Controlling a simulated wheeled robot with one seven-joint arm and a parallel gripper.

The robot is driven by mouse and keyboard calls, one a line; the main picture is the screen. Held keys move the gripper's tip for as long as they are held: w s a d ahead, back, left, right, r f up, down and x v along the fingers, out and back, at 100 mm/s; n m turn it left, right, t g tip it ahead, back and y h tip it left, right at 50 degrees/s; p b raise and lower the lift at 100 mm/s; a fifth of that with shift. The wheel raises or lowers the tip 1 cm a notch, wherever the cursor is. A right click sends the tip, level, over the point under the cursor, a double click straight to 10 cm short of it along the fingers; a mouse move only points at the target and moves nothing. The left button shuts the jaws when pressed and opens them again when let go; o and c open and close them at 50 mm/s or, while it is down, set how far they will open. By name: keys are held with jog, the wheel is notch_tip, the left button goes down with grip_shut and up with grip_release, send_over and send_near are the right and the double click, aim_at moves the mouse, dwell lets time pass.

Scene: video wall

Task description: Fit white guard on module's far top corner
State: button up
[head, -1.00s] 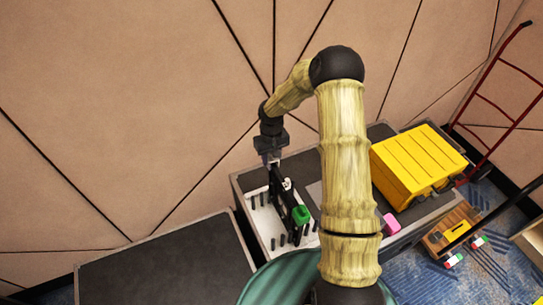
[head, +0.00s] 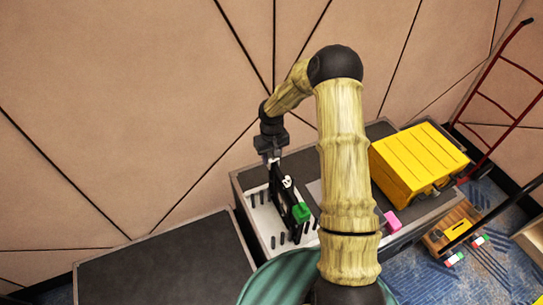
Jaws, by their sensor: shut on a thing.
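The module, a thin black panel (head: 281,190), stands upright among dark pegs in a white tray (head: 262,222). A green guard (head: 301,211) sits on its near top corner. A white mark shows on its face. My gripper (head: 272,157) points down at the module's far top corner and is shut on a small pale piece, which looks like the white guard. The fingers mostly hide this piece. It is at or just above the corner; I cannot tell whether it is seated.
A pink block (head: 393,221) and a yellow case (head: 418,160) are on the same grey top, right of my arm. A dark grey surface (head: 160,264) lies at left, bare. The wall stands close behind my gripper. A red hand truck (head: 496,98) is at far right.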

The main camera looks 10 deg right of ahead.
jog(key=shift+f+b, duration=0.3)
jog(key=shift+f, duration=0.15)
dwell(0.5)
jog(key=o, duration=1)
jog(key=shift+o, duration=0.7)
jog(key=o, duration=0.4)
jog(key=shift+r, duration=0.1)
jog(key=shift+r+p, duration=2.65)
jog(key=shift+r, duration=1.25)
